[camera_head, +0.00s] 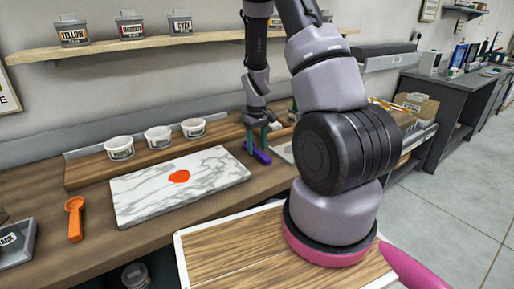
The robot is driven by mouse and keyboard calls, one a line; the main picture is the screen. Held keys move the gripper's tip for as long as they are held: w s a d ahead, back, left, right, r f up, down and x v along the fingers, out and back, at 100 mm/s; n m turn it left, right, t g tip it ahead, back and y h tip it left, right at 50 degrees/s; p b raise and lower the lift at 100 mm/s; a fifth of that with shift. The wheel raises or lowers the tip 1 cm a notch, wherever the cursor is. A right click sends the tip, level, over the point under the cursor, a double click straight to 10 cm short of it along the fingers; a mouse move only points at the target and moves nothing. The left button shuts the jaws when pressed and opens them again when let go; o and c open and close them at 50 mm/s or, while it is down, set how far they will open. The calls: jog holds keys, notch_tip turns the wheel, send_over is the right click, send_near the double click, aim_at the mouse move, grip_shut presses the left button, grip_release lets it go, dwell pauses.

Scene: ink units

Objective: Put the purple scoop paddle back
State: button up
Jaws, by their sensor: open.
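The purple scoop paddle (258,155) lies on the wooden counter just right of the marble slab (140,211). My gripper (257,143) points down right at the paddle, its jaws open. The fingers overlap the paddle in this view, and I cannot tell whether they touch it. The gripper hides part of the paddle.
An orange scoop (75,218) lies left of the slab, which bears an orange ink blob (179,177). White tubs (158,137) stand on a wooden board behind it. A shelf (140,41) with labelled ink tubs is above. My arm blocks the right part of the counter.

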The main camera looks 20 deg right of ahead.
notch_tip(320, 180, up, 11)
notch_tip(320, 180, up, 18)
jog(key=m+t+y, duration=0.1)
jog(key=m+t, duration=0.2)
jog(key=t, duration=0.1)
send_over(257, 150)
jog(key=s+a, duration=0.4)
jog(key=s, duration=0.3)
jog(key=s+a+r+m+t+y, duration=0.1)
jog(key=s+a+r+m+t, duration=0.2)
jog(key=s+r, duration=0.6)
jog(key=s+a, duration=0.1)
jog(key=s, duration=0.3)
jog(key=shift+r, duration=0.15)
jog(key=shift+d, duration=0.1)
